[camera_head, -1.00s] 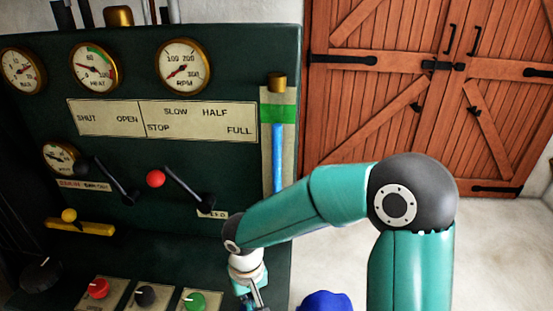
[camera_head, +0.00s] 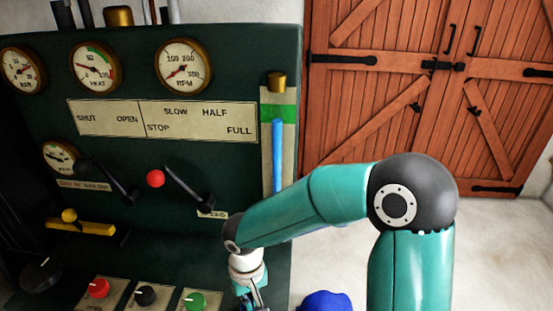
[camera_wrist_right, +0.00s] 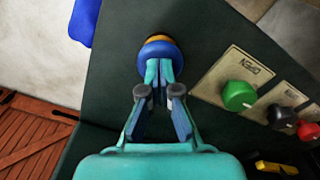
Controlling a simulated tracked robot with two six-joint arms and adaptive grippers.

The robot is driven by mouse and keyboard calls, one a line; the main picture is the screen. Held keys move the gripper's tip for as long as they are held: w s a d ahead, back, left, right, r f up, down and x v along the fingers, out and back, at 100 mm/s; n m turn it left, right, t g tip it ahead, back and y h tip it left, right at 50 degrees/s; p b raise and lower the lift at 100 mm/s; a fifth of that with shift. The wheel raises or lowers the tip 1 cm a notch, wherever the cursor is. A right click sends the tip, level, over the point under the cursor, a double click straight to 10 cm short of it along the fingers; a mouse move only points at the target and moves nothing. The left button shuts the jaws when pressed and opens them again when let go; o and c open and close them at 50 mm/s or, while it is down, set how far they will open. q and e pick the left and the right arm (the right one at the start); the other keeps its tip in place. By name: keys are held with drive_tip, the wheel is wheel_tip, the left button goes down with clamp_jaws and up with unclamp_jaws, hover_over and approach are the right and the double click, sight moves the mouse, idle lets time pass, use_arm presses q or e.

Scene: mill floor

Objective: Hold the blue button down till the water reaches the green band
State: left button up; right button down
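The blue button (camera_wrist_right: 158,52), a round cap with a yellow-orange ring at its base, is on the dark green bench in the right wrist view. My right gripper (camera_wrist_right: 159,72) has its fingertips together, touching the top of the button. In the head view my right gripper (camera_head: 257,298) is partly cut off at the bottom edge, and the button is not visible. The water column (camera_head: 278,155) is a blue strip in the upright gauge. Its top is at about the lower edge of the green band (camera_head: 278,112). My left gripper is not in view.
Green (camera_head: 195,301), black (camera_head: 145,296) and red (camera_head: 98,289) knobs sit along the bench beside the button. Two levers (camera_head: 188,185) and several dials are on the panel. A blue object (camera_head: 325,302) is on the floor to the right. Wooden doors (camera_head: 420,90) stand behind.

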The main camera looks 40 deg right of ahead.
wheel_tip(320, 180, up, 5)
drive_tip(key=p, duration=0.4)
drive_tip(key=shift+r, duration=0.15)
idle(0.4)
